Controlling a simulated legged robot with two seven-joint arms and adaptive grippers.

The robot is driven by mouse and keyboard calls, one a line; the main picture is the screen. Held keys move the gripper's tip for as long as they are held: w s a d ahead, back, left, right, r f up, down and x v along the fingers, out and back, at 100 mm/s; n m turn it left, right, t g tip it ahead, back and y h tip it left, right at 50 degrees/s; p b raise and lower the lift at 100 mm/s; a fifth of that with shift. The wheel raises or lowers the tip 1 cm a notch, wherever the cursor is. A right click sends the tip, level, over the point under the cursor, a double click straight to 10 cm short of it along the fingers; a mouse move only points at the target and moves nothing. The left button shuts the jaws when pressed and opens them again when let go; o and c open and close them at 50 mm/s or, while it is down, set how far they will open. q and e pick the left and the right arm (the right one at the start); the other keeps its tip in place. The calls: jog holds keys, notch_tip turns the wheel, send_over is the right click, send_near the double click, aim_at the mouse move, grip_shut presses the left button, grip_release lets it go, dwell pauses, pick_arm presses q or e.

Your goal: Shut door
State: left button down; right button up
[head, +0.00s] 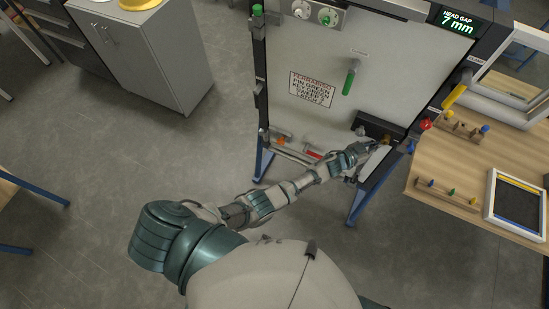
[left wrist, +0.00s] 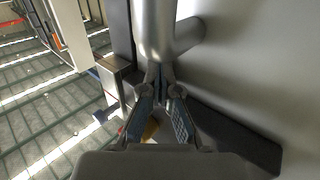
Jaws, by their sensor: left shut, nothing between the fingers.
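The door (head: 318,105) is a pale grey panel standing in a dark frame (head: 262,75). It looks nearly flush with the frame, and a display (head: 458,22) at its top right reads "HEAD GAP 7 mm". A green handle (head: 349,80) hangs on the panel. My left gripper (head: 378,146) is at the panel's lower right, beside a dark block (head: 374,128). In the left wrist view my left gripper (left wrist: 162,72) is shut and empty, its tips at a metal cylinder (left wrist: 156,35); whether they touch is unclear. My right gripper is out of view.
A wooden bench (head: 440,185) with coloured pegs and a framed tray (head: 517,207) stands at right. A yellow lever (head: 454,96) and a red knob (head: 425,124) sit at the frame's right edge. A grey cabinet (head: 155,60) stands at upper left.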

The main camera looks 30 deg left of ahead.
pick_arm(q)
jog(key=shift+w+a+r, duration=0.1)
jog(key=shift+w+a, duration=0.15)
jog(key=shift+w+r, duration=0.2)
jog(key=shift+r, duration=0.05)
jog(key=shift+w, duration=0.15)
dwell(0.4)
